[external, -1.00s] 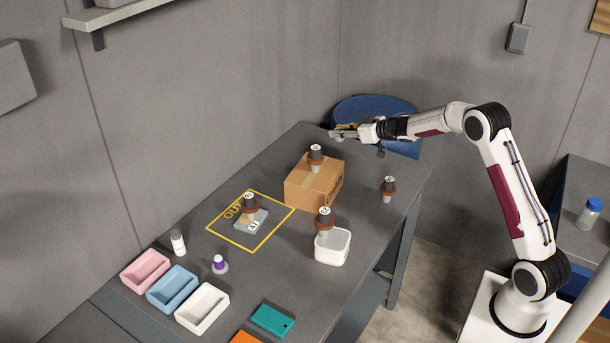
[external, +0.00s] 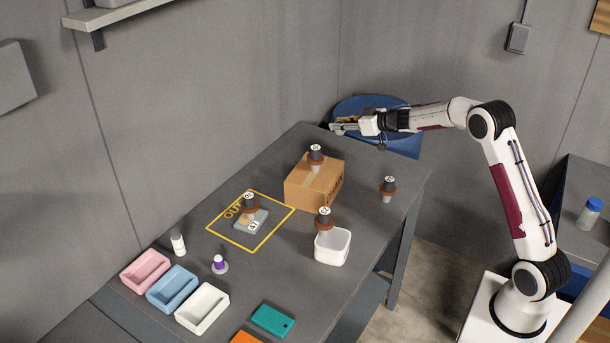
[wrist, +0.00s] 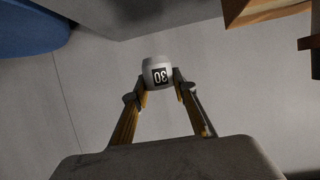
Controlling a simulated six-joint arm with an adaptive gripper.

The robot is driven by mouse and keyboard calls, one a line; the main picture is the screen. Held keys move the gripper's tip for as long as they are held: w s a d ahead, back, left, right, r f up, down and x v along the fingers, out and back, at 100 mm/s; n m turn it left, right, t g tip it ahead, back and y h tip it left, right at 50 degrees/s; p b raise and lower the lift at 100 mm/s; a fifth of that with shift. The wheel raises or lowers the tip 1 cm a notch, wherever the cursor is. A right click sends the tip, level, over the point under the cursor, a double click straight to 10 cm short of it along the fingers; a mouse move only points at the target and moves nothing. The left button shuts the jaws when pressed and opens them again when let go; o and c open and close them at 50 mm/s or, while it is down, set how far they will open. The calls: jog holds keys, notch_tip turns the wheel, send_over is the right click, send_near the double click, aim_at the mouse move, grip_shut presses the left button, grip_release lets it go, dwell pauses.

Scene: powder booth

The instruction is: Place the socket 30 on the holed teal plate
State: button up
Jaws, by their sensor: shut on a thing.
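My gripper (external: 338,127) is above the far end of the table, beyond the cardboard box. In the wrist view its fingers (wrist: 159,84) are shut on the socket 30 (wrist: 156,66), a pale grey piece with a black label that reads 30 upside down. In the external view the socket is too small to make out. The holed teal plate (external: 272,320) lies flat at the near front of the table, far from my gripper. A small dark hole shows near its right end, and nothing stands on it.
Pink (external: 127,273), blue (external: 153,292) and white (external: 184,315) trays, a white bottle (external: 178,243) and an orange plate (external: 245,338) are nearer.

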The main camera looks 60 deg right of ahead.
notch_tip(320, 180, up, 10)
jog(key=shift+f, duration=0.25)
jog(key=s+a+n+g+y, duration=0.1)
jog(key=a+n+y, duration=0.3)
jog(key=a, duration=1.8)
jog(key=s+a+n+g+y, duration=0.1)
jog(key=s+a+n+y, duration=0.2)
jog(key=a, duration=1.9)
jog(key=s+a+n+g+y, duration=0.25)
jog(key=s+a, duration=0.55)
jog(key=a, duration=0.4)
jog(key=s+a+n+g+y, duration=0.25)
jog(key=s+a, duration=0.45)
jog(key=a, duration=0.6)
notch_tip(320, 180, down, 10)
jog(key=shift+d+f+t+y, duration=0.15)
jog(key=shift+d+t+y, duration=0.15)
jog(key=shift+d+t, duration=0.1)
jog(key=shift+f, duration=0.1)
jog(key=shift+a+f, duration=0.1)
jog(key=shift+f, duration=2.95)
